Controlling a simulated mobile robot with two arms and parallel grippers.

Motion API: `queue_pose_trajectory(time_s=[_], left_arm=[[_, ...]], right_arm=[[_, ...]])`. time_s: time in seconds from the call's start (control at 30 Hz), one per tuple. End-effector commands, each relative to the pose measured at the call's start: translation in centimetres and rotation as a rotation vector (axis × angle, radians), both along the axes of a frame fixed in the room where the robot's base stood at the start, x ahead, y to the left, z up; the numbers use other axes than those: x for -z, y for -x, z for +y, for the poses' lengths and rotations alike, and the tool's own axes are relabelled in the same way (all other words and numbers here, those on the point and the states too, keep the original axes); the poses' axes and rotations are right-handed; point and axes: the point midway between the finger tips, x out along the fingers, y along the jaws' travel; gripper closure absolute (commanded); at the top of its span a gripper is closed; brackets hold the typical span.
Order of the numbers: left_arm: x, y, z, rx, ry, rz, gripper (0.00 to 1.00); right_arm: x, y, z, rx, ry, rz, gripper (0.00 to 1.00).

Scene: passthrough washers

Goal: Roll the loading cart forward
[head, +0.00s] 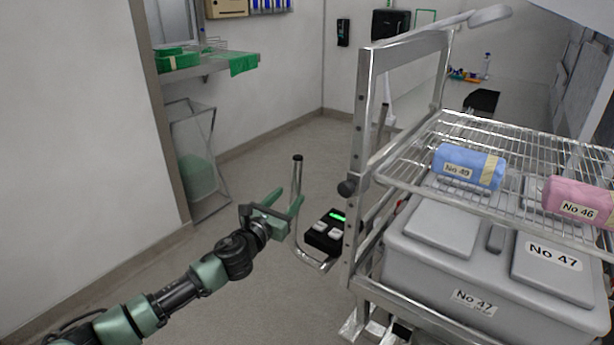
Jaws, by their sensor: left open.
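The loading cart (362,120) is a steel frame on the right side of the head view. It has a wire shelf (405,165) above a grey lidded bin (405,255) labelled No 47. A bent metal bar (297,185) with a dark tip stands at its left side, beside a small black box (325,232) with a green light. My left gripper (284,205) is open and empty, left of the cart and seen close to the bent bar; I cannot tell whether they touch. My right gripper is not in view.
A blue roll (468,165) labelled No 45 and a pink roll (575,200) labelled No 46 lie on the wire shelf. A wall counter (215,66) with green cloths is at the upper left. A wire-framed hamper (196,160) stands below it. Grey floor is clear between.

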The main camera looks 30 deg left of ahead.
Motion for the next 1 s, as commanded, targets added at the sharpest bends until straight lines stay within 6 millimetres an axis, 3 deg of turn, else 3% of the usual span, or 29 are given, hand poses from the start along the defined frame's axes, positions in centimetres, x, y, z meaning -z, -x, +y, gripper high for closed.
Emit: queue_pose_trajectory(time_s=[0.5,0.93,0.97,1.0], left_arm=[[-0.1,-6.6,0.8,-0.002,0.001,-0.001,0.52],[0.1,-7.6,0.9,0.001,-0.001,0.000,0.52],[0.1,-7.6,0.9,0.001,-0.001,0.000,0.55],[0.0,-7.6,0.9,0.001,-0.001,0.000,0.66]], right_arm=[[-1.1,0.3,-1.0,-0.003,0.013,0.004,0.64],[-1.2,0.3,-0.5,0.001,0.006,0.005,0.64],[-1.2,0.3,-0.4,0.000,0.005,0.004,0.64],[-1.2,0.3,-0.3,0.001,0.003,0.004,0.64]])
